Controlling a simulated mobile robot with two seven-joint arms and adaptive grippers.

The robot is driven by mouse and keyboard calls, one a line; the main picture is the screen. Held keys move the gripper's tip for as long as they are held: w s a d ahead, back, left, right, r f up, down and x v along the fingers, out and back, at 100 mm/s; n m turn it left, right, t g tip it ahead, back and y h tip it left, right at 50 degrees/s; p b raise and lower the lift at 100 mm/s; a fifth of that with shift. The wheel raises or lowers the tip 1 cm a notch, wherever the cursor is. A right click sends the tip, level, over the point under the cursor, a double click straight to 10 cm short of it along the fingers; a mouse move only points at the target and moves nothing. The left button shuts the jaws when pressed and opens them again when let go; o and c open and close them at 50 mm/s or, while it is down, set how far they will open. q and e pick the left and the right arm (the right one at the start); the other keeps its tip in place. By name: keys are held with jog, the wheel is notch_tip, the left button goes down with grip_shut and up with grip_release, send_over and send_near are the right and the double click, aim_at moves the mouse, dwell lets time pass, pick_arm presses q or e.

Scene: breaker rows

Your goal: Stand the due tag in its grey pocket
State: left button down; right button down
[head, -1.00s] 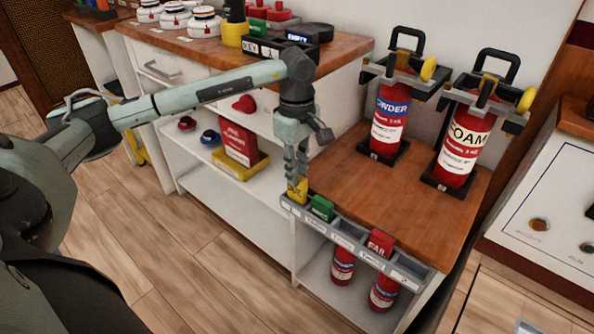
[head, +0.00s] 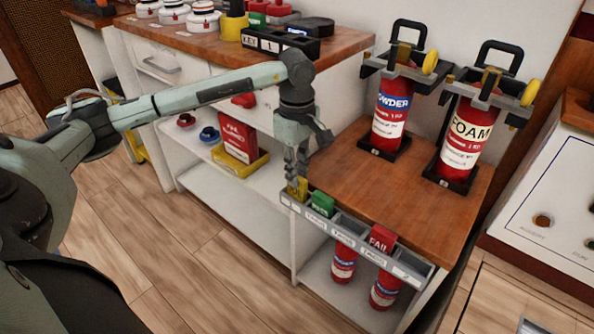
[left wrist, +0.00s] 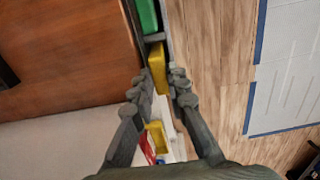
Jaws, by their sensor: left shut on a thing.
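The due tag (head: 297,190) is a small yellow tag at the left end of the grey pocket rack (head: 358,247), which runs along the front edge of the wooden top. My left gripper (head: 296,178) points down and is shut on the tag. The tag is upright at the leftmost pocket, its lower part hidden by the rack front; I cannot tell how deep it sits. In the left wrist view the yellow tag (left wrist: 158,68) shows between the fingertips (left wrist: 160,84). My right gripper is not in view.
Two extinguishers, POWDER (head: 390,115) and FOAM (head: 465,135), stand behind on the wooden top (head: 345,175). A yellow tray (head: 242,165) sits on the lower shelf at left.

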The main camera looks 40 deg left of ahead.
pick_arm(q)
jog(key=shift+f+b, duration=0.45)
jog(key=shift+f, duration=0.15)
jog(key=c, duration=1.4)
grip_release()
notch_tip(320, 180, up, 12)
jog(key=shift+r, duration=0.1)
